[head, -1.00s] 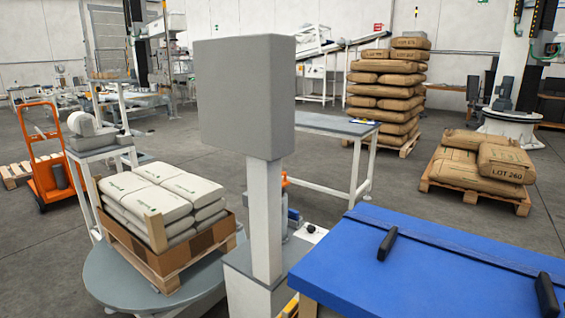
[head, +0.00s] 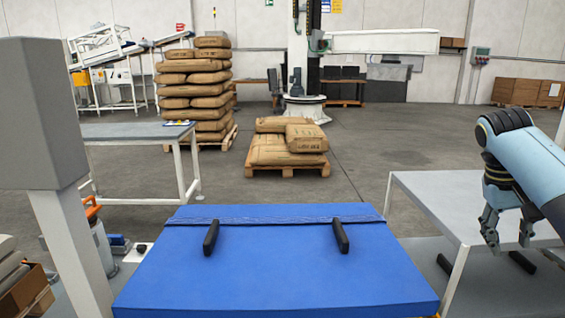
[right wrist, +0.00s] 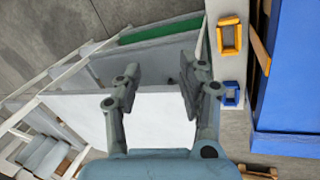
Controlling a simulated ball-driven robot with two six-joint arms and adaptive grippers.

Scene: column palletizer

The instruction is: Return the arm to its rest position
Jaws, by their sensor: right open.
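My right gripper (head: 508,236) hangs at the right side of the head view, fingers pointing down, over the grey-topped table (head: 432,190). Its fingers are apart with nothing between them. In the right wrist view my right gripper (right wrist: 160,88) also shows spread, empty fingers above the pale table surface (right wrist: 160,122). My left gripper is out of view.
A blue-topped surface (head: 275,265) with two black handles lies in front. A grey panel on a post (head: 40,110) stands at the left. A tall stack of brown sacks (head: 195,90) and a low sack pallet (head: 285,150) stand behind. Open floor (head: 360,150) lies beyond.

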